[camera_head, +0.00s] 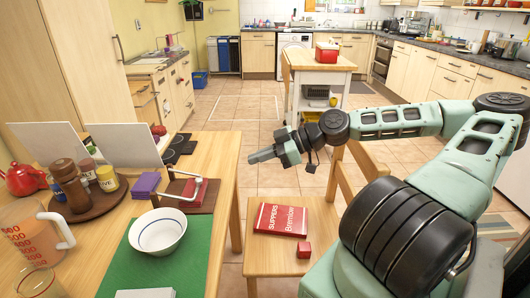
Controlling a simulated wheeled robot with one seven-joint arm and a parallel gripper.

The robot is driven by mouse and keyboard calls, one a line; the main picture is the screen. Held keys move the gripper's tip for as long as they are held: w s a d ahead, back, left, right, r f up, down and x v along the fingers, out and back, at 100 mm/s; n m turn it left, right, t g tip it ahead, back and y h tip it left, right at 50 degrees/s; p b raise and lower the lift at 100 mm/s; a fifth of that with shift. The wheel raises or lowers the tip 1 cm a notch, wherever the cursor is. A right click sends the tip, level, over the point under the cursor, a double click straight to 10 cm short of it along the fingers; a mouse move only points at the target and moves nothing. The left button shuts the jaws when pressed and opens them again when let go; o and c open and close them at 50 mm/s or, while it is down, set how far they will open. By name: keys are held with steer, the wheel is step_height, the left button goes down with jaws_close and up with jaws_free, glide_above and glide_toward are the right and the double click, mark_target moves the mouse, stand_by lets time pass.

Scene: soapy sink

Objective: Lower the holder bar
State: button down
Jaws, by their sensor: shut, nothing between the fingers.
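The holder (207,204) has a dark reddish-brown base and lies on the wooden table, behind the white bowl and right of a purple stack. Its white bent holder bar (197,190) shows above the base; its exact tilt is hard to tell at this size. My gripper (252,159) is shut and empty. It points left, beyond the table's right edge in the picture, to the right of the holder and apart from it.
A white bowl (158,232) sits on a green mat (115,270) in front of the holder. The purple stack (146,185) is left of it.

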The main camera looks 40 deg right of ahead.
steer(key=shift+v, duration=1)
steer(key=shift+r, duration=0.1)
steer(key=s+a+f+g+h+p, duration=0.2)
steer(key=s+a+g, duration=0.35)
steer(key=a, duration=0.45)
steer(key=s+a+f+g+h+p, duration=0.2)
steer(key=s+a+f+g, duration=0.15)
steer(key=a+g, duration=0.45)
steer(key=s+a+r+m+t+h+p, duration=0.1)
steer(key=s+a+r+t+h+p, duration=0.1)
steer(key=s+a+r, duration=0.3)
steer(key=s+a+r+m+t+h+p, duration=0.1)
steer(key=s+a+r+t+h+p, duration=0.1)
steer(key=a+r, duration=0.5)
step_height(320, 180, up, 5)
steer(key=s+h+p, duration=0.1)
steer(key=s, duration=0.1)
steer(key=shift+s+r+m, duration=0.2)
steer(key=shift+s+m, duration=0.1)
steer(key=shift+s, duration=0.05)
